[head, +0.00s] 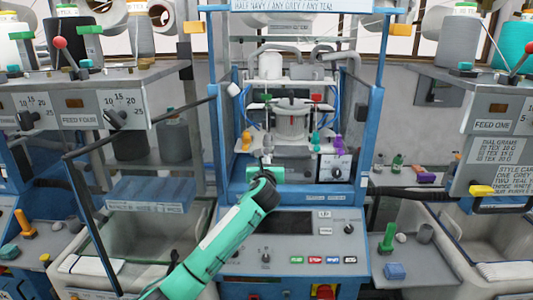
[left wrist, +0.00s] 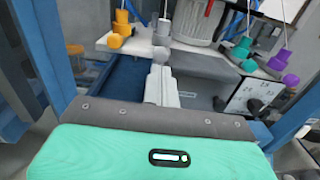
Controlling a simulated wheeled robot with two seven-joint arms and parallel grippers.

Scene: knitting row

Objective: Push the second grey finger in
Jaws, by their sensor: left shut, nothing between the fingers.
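My left gripper (head: 267,163) reaches up to the blue-framed knitting machine from below. In the left wrist view its pale fingers (left wrist: 161,82) are shut and empty, with their tips pointing at the row of yarn fingers. A grey finger (left wrist: 162,30) stands straight ahead of the tips, between the yellow finger (left wrist: 120,30) on the left and the teal finger (left wrist: 243,50) on the right. A small grey knob sits just in front of the tips; I cannot tell whether they touch it. The purple finger (left wrist: 282,78) is farthest right. My right gripper is out of view.
The blue machine frame (head: 376,120) closes in on both sides. A white dial plate (left wrist: 255,98) sits to the right of my gripper. The control panel (head: 290,240) lies below. Shelves with yarn cones (head: 459,42) stand on either side.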

